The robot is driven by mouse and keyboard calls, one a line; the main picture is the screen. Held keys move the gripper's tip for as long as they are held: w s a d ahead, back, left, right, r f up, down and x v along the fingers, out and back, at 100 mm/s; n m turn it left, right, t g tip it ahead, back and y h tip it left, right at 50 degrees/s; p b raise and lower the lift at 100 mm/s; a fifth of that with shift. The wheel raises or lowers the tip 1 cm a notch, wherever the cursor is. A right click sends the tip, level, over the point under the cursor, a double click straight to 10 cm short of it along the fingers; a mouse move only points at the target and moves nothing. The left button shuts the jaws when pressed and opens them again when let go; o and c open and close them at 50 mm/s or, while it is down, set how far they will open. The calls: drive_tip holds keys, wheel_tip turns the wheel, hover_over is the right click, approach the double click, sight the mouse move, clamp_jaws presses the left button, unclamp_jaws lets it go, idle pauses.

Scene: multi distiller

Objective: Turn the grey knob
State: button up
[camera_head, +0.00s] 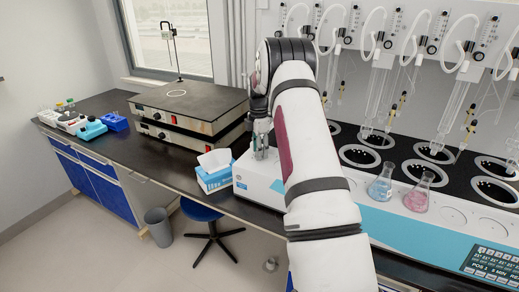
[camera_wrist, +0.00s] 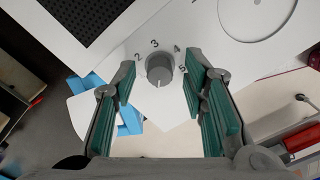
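The grey knob (camera_wrist: 159,70) stands on a white panel in the wrist view, with numbers printed around its far side. A light pointer line shows on the knob. My gripper (camera_wrist: 159,82) is open, with one green-padded finger on each side of the knob. Gaps show between the knob and both fingers, so neither seems to touch it. In the head view, my gripper (camera_head: 261,142) is over the left end of the white multi distiller (camera_head: 262,190). The knob cannot be made out there.
A tissue box (camera_head: 214,178) stands just left of the distiller. A blue flask (camera_head: 381,188) and a pink flask (camera_head: 417,196) stand on the distiller's top to the right. Hot plates (camera_head: 190,105) stand further left. A blue stool (camera_head: 201,211) is below the bench.

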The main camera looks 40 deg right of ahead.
drive_tip(key=shift+f, duration=0.1)
clamp_jaws()
drive_tip(key=shift+m, duration=0.3)
